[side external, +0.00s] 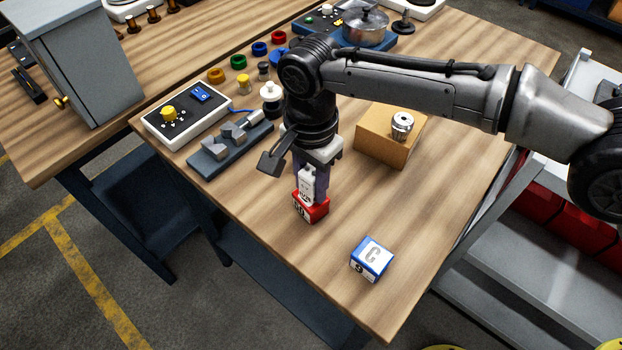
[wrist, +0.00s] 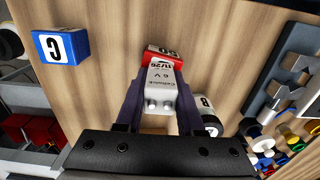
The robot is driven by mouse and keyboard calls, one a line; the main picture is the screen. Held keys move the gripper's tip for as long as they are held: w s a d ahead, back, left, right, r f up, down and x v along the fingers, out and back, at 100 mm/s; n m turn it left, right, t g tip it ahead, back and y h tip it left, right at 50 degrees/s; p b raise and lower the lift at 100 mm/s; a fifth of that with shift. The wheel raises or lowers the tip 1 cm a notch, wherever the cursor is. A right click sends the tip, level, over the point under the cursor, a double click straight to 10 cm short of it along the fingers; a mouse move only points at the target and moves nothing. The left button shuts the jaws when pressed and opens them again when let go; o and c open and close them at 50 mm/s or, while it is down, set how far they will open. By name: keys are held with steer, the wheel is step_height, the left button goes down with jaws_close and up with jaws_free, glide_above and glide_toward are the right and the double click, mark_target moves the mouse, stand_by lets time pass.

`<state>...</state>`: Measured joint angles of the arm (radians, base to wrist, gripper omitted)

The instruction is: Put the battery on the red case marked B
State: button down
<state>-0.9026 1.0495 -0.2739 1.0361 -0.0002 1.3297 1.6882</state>
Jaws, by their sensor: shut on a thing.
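Whether the two touch is unclear, and I cannot read a B on the red block. A white and dark thing marked B (wrist: 207,112) shows beside my right finger in the wrist view, partly hidden.
A blue case marked C (side external: 371,260) stands apart at the front right. A cardboard box (side external: 385,145) bears a metal part (side external: 402,122). A grey vise (side external: 228,147) and a control box (side external: 186,116) are to the left. Bare wood lies around the blue case.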

mark_target(312, 171)
steer(key=shift+f, duration=0.1)
steer(key=c, duration=0.5)
jaws_free()
step_height(312, 171, up, 11)
steer(key=shift+a+f, duration=0.1)
steer(key=shift+r, duration=0.7)
steer(key=shift+r, duration=0.1)
